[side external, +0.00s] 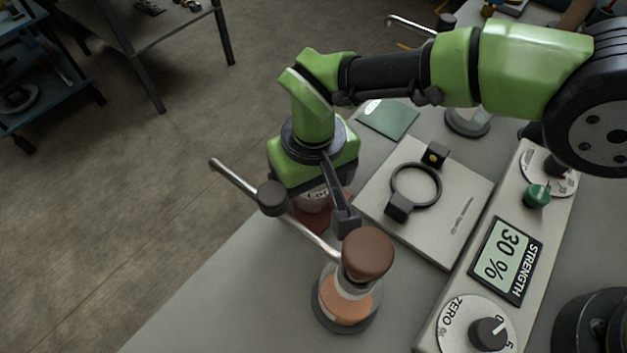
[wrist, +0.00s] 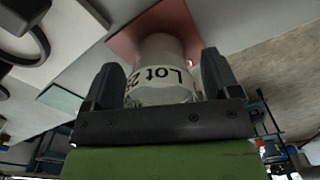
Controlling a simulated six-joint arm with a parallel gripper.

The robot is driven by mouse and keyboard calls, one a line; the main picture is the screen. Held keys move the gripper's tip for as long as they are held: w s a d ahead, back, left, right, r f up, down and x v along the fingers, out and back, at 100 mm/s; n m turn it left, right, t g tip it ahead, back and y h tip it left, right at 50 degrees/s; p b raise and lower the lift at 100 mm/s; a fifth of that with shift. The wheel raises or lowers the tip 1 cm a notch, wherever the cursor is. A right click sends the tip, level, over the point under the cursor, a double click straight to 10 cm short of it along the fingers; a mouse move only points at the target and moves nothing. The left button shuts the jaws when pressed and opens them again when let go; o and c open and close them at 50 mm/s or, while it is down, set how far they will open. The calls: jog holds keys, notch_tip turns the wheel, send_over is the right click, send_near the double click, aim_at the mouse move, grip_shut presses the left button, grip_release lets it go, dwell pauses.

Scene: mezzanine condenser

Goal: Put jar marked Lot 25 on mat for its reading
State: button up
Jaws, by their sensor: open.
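The jar (side external: 316,200) is pale, with a label reading "Lot" in the side view. In the wrist view the label on the jar (wrist: 160,82) reads "Lot 2" and part of another digit. It appears to stand on a red mat (side external: 312,222), which also shows in the wrist view (wrist: 126,42). My gripper (side external: 308,209) is open, with one finger on each side of the jar; in the wrist view the gripper (wrist: 161,72) straddles it. I cannot tell whether the fingers touch it. A green mat (side external: 388,117) lies bare at the back.
A metal bar (side external: 235,178) passes close by. A pale plate (side external: 375,178) carries a dark ring. The console's display (side external: 505,262) reads "STRENGTH 30 %".

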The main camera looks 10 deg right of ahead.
notch_tip(320, 180, up, 12)
jog(key=shift+f, duration=0.15)
jog(key=w+d+r+m+t+y, duration=0.2)
jog(key=d+r+m, duration=0.2)
jog(key=d+r, duration=1.35)
jog(key=s+d+m+t, duration=0.4)
jog(key=s+d+t, duration=0.1)
jog(key=s+d, duration=0.9)
jog(key=shift+s+d+f+m, duration=0.3)
jog(key=shift+s+d, duration=0.05)
jog(key=shift+s, duration=0.3)
